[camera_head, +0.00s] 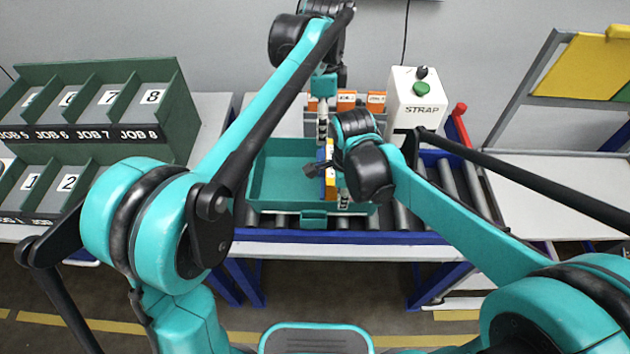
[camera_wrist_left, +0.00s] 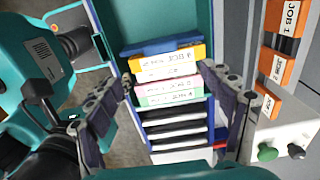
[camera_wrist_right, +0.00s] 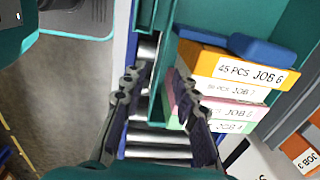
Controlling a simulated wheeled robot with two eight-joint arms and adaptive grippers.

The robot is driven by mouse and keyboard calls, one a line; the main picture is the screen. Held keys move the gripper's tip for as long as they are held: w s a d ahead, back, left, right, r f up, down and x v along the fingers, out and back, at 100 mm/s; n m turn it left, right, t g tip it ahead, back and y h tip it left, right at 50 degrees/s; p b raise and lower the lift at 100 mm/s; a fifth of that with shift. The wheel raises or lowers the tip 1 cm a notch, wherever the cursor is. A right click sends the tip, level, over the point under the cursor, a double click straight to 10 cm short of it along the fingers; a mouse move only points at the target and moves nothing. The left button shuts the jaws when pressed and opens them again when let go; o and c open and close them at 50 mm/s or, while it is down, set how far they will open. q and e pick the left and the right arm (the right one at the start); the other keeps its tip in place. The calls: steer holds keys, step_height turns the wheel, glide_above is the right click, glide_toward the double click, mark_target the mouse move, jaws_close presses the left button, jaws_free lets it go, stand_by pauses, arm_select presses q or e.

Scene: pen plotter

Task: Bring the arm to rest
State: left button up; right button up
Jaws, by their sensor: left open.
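My left gripper (camera_head: 322,125) hangs over the teal tray (camera_head: 285,150) in the head view. In the left wrist view its fingers (camera_wrist_left: 165,78) are apart, with a stack of labelled packs (camera_wrist_left: 165,95) showing between them; I cannot tell whether they touch it. My right gripper (camera_head: 343,195) is at the tray's front right. In the right wrist view its fingers (camera_wrist_right: 155,78) are apart, with the tray's wall and rollers showing between them. The stack has a yellow pack (camera_wrist_right: 220,68) labelled JOB 6 near a blue piece (camera_wrist_right: 262,50). My right wrist hides part of the tray.
The tray sits on a roller conveyor (camera_head: 402,216) with a blue frame. A white STRAP box (camera_head: 414,105) with a green button stands behind, near orange job boxes (camera_head: 346,98). A green JOB rack (camera_head: 100,110) stands left. The right-hand white table (camera_head: 555,190) is largely clear.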

steer(key=shift+s+r, duration=0.15)
steer(key=shift+r, duration=1.5)
arm_select(q)
steer(key=s+a+f+n+t, duration=0.1)
steer(key=s+a+n+t, duration=0.3)
steer(key=s+a+n, duration=0.7)
steer(key=s+a+f+n+t, duration=0.3)
steer(key=s+a+f+n, duration=0.4)
steer(key=s+f, duration=0.1)
steer(key=shift+s, duration=0.85)
arm_select(e)
steer(key=s+d+n+t, duration=0.6)
steer(key=s+d+n, duration=0.3)
steer(key=n, duration=0.9)
steer(key=d, duration=0.3)
steer(key=shift+d+r, duration=0.15)
steer(key=shift+r, duration=0.2)
